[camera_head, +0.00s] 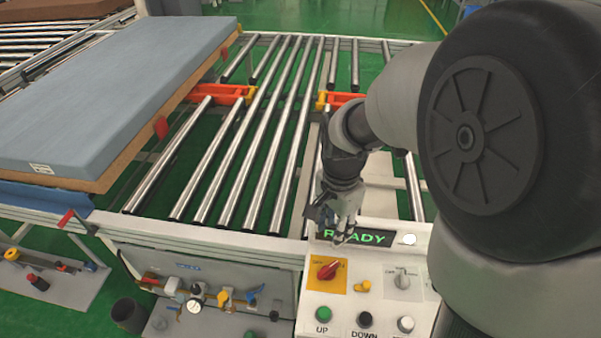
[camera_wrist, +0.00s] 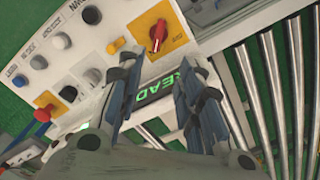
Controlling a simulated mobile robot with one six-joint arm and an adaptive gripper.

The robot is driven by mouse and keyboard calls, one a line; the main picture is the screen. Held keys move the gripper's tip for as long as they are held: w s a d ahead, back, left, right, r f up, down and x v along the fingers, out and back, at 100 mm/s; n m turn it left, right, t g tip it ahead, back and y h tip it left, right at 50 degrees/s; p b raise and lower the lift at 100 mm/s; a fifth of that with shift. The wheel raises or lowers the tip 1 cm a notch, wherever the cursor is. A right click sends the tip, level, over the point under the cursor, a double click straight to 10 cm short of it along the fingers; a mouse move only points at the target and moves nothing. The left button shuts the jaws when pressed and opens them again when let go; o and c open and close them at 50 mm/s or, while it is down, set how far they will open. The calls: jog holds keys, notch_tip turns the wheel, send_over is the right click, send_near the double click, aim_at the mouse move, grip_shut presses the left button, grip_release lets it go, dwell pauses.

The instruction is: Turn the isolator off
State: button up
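The isolator is a red rotary knob (camera_head: 328,270) on a yellow plate (camera_head: 338,284) on the white control panel (camera_head: 380,299). In the wrist view the red knob (camera_wrist: 158,33) is just beyond my fingertips, toward the top. My gripper (camera_head: 342,226) hangs over the back of the panel, in front of the green READY display (camera_head: 372,238), which it partly covers. In the wrist view my gripper (camera_wrist: 160,66) has its two fingers spread apart with nothing between them. The fingers do not appear to touch the knob.
A small yellow button (camera_head: 362,286), a grey selector (camera_head: 402,278) and a green UP button (camera_head: 323,313) are near the isolator. The roller conveyor (camera_head: 262,130) lies behind the panel, with a blue mattress (camera_head: 110,85) at left. The wrist view shows another red knob (camera_wrist: 42,114).

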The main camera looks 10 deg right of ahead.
aim_at(329, 268)
notch_tip(329, 268, down, 17)
jog(key=b, duration=0.4)
jog(key=shift+s+d, duration=0.1)
jog(key=shift+s, duration=0.05)
jog(key=shift+c, duration=0.3)
grip_shut()
